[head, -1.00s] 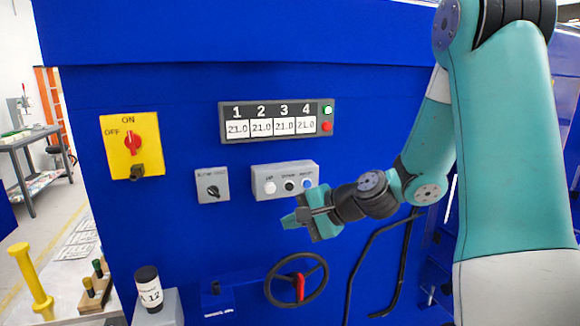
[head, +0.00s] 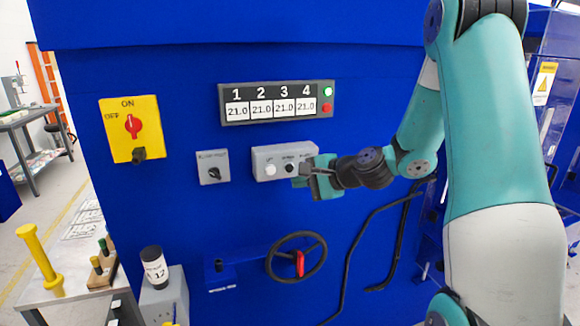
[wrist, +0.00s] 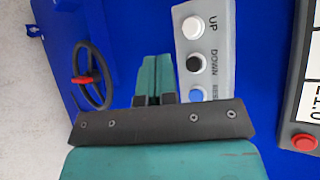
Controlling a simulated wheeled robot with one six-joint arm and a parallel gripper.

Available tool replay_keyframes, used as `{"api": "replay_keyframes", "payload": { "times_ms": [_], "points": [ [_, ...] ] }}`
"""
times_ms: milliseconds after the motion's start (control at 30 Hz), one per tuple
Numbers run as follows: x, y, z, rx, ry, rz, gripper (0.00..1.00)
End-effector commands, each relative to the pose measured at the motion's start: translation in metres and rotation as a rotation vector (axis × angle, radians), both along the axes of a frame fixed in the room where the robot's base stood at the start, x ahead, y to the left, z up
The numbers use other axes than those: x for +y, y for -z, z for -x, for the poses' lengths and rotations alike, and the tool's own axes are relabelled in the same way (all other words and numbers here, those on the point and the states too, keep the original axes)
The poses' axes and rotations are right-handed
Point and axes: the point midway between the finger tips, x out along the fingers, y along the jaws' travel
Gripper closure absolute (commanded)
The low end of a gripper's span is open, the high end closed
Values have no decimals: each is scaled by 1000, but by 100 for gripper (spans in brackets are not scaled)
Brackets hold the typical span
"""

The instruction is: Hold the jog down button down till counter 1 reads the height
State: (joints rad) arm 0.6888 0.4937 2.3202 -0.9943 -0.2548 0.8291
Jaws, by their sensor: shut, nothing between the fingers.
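A grey button box (head: 262,154) on the blue panel has a white UP button (head: 270,170), a black DOWN button (head: 291,168) and a blue third button, which my gripper hides in the head view. In the wrist view the white (wrist: 194,27), black (wrist: 195,63) and blue (wrist: 197,95) buttons form a line. My gripper (head: 304,177) is shut and empty, near the box's lower right. In the wrist view its fingertips (wrist: 156,62) lie beside the box, level with DOWN but not over it. I cannot tell the gap to the panel. Counter 1 (head: 237,109) reads 21.0.
The display (head: 277,90) shows 21.0 on all counters, with a green light (head: 327,91) and red button (head: 327,107). A yellow ON/OFF switch (head: 133,128), a grey selector switch (head: 213,167) and a black handwheel (head: 297,257) are nearby. A labelled dark-topped cylinder (head: 153,266) stands lower left.

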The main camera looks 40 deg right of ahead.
Motion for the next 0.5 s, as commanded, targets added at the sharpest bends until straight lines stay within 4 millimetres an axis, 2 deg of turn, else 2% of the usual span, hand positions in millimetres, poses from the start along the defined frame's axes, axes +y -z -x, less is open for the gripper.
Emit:
{"api": "replay_keyframes", "payload": {
  "times_ms": [200, 500],
  "points": [
    [-7, -2, -28, 0, -2, 0, 100],
    [-12, 0, -43, 1, -1, -1, 100]
  ]
}}
